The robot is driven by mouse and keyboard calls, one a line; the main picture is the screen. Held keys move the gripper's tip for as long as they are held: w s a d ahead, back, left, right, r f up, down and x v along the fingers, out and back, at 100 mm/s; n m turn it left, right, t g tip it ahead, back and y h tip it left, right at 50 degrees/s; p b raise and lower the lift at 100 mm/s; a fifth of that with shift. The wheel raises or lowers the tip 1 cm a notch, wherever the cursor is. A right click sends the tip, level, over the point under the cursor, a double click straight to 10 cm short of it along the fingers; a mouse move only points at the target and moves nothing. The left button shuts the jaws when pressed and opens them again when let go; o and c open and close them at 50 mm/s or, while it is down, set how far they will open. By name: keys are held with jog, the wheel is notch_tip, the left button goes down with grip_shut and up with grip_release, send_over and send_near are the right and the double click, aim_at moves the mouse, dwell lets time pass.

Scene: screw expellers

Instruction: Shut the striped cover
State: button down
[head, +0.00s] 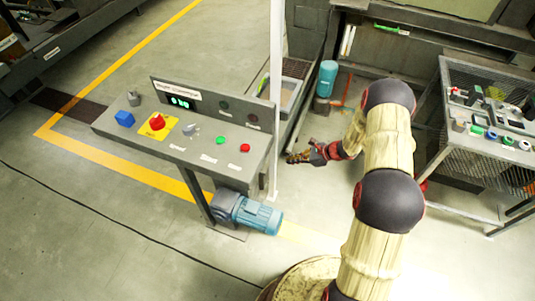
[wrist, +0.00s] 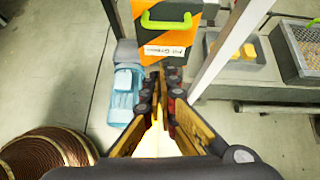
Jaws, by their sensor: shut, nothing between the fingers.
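The striped cover (wrist: 180,12) shows at the top of the wrist view as an orange and dark panel. It has a bright green handle (wrist: 166,21) and a white label (wrist: 165,50) along its near edge. The upper part of the cover is cut off by the frame, and I cannot tell how far open it is. I cannot make the cover out in the head view. My gripper (wrist: 162,76) is shut and empty, with its fingertips just below the label in the picture; I cannot tell whether they touch. In the head view my gripper (head: 296,157) is beside the control panel's right end.
A control panel (head: 195,140) with buttons stands left of my gripper, with a blue motor (head: 252,214) under it. A pale post (head: 276,100) rises close by. A mesh-sided table (head: 470,150) stands right. The wrist view shows a grey basket (wrist: 300,50) at right.

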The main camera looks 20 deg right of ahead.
jog(key=w+a+f+b, duration=0.4)
jog(key=w+a, duration=0.3)
jog(key=a, duration=0.2)
jog(key=shift+a+f+m, duration=0.25)
jog(key=shift+f+m, duration=0.15)
jog(key=shift+f, duration=0.5)
jog(key=shift+w, duration=0.1)
